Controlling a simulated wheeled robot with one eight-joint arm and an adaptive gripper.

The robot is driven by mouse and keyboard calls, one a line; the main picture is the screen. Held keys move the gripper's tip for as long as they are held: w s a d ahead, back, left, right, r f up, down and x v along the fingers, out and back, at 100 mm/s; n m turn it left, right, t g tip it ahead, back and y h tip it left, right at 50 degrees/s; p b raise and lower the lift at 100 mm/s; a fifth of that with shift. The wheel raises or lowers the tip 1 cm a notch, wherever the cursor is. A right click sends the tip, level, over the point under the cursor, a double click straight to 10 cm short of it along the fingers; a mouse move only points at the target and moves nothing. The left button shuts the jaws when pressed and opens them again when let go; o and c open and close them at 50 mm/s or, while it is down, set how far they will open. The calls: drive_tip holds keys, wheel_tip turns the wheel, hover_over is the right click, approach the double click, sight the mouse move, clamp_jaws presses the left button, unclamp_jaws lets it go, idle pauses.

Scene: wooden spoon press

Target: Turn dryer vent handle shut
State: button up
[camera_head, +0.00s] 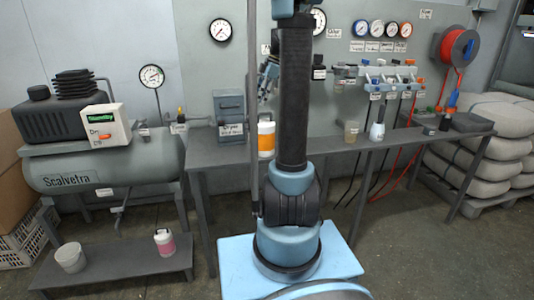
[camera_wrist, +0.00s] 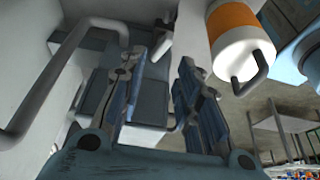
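The dryer looks like the grey-blue box (camera_head: 230,112) on the bench, left of my arm in the head view; its small label is hard to read. In the wrist view a grey-blue box (camera_wrist: 151,66) shows between and behind my fingers, probably the same unit. I cannot make out the vent handle for certain; a small pale bent part (camera_wrist: 177,117) shows between the fingers and may be it. My gripper (camera_wrist: 161,70) is open, with its fingers apart and nothing visibly held.
An orange and white canister (camera_head: 266,139) stands close right of the grey box, and shows near the right finger in the wrist view (camera_wrist: 238,52). A thick pale pipe (camera_wrist: 52,80) bends along the left. A compressor (camera_head: 100,170) stands left; gauges and hoses are right.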

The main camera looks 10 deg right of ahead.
drive_tip(key=v, duration=1)
drive_tip(key=s+a+f+m+h, duration=0.1)
drive_tip(key=s+f+m, duration=0.4)
drive_tip(key=s, duration=0.5)
drive_tip(key=s+a+f+m+t+h, duration=0.1)
drive_tip(key=s+a+f+m, duration=0.3)
drive_tip(key=s+f, duration=0.3)
drive_tip(key=s+a+f+m+h, duration=0.1)
drive_tip(key=s+f+m, duration=0.4)
drive_tip(key=s, duration=0.9)
drive_tip(key=shift+s+a+f+m+t+h, duration=0.3)
drive_tip(key=shift+s+a+f+h, duration=0.1)
drive_tip(key=shift+a+f, duration=0.55)
wheel_tip(320, 180, up, 18)
drive_tip(key=n+y, duration=0.4)
drive_tip(key=n, duration=0.7)
hover_over(252, 119)
drive_tip(key=s+d, duration=0.2)
drive_tip(key=d, duration=0.6)
drive_tip(key=x, duration=1.7)
drive_tip(key=shift+s+d+f, duration=0.15)
drive_tip(key=shift+d+f, duration=0.1)
drive_tip(key=shift+d, duration=0.1)
